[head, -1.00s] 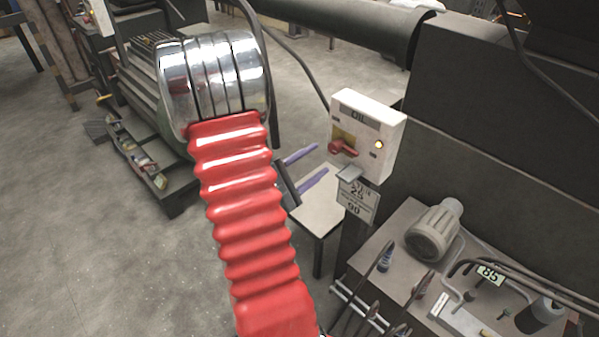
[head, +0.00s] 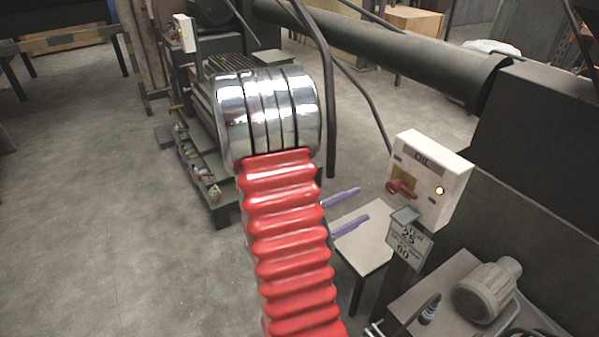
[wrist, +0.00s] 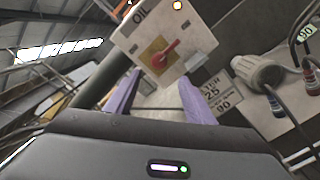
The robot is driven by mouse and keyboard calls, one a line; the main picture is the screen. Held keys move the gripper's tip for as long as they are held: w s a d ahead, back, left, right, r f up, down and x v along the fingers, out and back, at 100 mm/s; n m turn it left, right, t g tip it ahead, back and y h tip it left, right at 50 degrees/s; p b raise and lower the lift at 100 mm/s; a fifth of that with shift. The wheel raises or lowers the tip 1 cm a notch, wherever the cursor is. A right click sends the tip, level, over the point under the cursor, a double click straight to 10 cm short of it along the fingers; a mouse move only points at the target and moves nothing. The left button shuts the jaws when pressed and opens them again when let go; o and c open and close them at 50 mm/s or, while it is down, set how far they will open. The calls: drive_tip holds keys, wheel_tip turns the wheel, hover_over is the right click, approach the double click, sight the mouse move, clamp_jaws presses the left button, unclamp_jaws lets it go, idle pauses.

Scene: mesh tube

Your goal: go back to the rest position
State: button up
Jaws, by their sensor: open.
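My gripper (head: 345,213) shows in the head view as two purple fingers sticking out to the right behind my red ribbed arm cover and shiny metal joint. In the wrist view, the gripper's two purple fingers (wrist: 156,98) stand apart with nothing held between them. The white OIL box (head: 432,180) with a red rotary handle and a lit yellow lamp is to the right of the fingertips, apart from them. In the wrist view, the OIL box (wrist: 190,25) appears beyond the fingers. Most of my gripper's body is hidden in the head view.
A small light table (head: 365,245) stands below the fingers. A workbench with a grey motor (head: 487,292) is at the lower right. A large dark pipe (head: 400,52) runs across the back. A machine with a parts tray (head: 200,175) stands behind my arm. The floor at left is clear.

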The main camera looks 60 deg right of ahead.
idle(0.4)
drive_tip(key=s+a+f+m+g+y, duration=0.3)
drive_tip(key=s+a+f+y, duration=0.25)
drive_tip(key=a+y, duration=0.3)
drive_tip(key=w+a+m+t+y, duration=0.1)
drive_tip(key=w+a+t+y, duration=0.1)
drive_tip(key=a, duration=0.4)
drive_tip(key=w+a+r+t+y, duration=0.2)
drive_tip(key=w+a+r+t, duration=0.15)
drive_tip(key=w+a, duration=0.4)
drive_tip(key=w+a+r+t+y, duration=0.2)
drive_tip(key=w+a+t, duration=0.35)
drive_tip(key=a, duration=0.35)
drive_tip(key=w+a+r+t+y, duration=0.1)
drive_tip(key=a+r+t, duration=0.1)
drive_tip(key=a+r, duration=0.3)
drive_tip(key=w+a+r+n+t+y, duration=0.1)
drive_tip(key=w+a+r+t, duration=0.1)
drive_tip(key=a+r, duration=0.3)
drive_tip(key=shift+a+r+t, duration=0.3)
drive_tip(key=shift+a+r, duration=0.1)
drive_tip(key=shift+a, duration=0.35)
